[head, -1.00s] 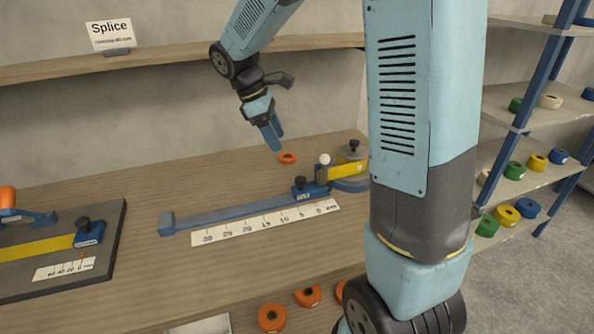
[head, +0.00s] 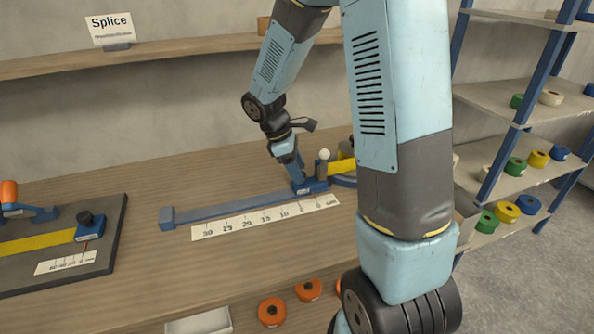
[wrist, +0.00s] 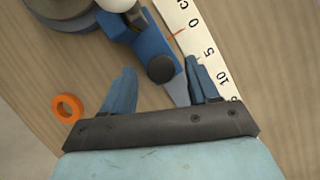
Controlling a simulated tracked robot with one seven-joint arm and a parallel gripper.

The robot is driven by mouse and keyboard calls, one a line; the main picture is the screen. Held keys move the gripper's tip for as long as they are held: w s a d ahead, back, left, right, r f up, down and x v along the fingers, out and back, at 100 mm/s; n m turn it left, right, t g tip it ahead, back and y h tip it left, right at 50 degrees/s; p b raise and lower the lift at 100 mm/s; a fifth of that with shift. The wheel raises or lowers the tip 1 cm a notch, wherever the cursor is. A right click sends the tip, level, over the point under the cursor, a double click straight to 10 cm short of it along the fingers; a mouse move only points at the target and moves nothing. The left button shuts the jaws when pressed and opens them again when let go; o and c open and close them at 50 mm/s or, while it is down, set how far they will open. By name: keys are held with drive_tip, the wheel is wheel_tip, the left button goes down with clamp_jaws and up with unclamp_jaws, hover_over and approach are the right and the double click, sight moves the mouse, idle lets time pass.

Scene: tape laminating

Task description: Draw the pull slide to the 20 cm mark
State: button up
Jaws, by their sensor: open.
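The pull slide (head: 318,184) is a blue block at the right end of a blue-grey rail (head: 230,205). It also shows in the wrist view (wrist: 147,42), with a round black knob (wrist: 161,69) and a red pointer at the 0 of the white scale (wrist: 207,52). The scale (head: 262,218) lies along the rail and reads up to 30 towards the left. My gripper (head: 297,180) is low over the slide's knob end. In the wrist view my open gripper (wrist: 158,68) has one finger on each side of the knob, with gaps visible.
Yellow tape (head: 342,166) runs from a grey-based roll behind the slide, beside a white ball-topped post (head: 324,158). A splice board (head: 60,250) stands at left. The bench along the rail is clear.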

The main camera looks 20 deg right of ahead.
drive_tip(key=shift+s+d+f, duration=0.1)
drive_tip(key=shift+d+f, duration=0.05)
drive_tip(key=shift+f, duration=0.25)
clamp_jaws()
idle(0.4)
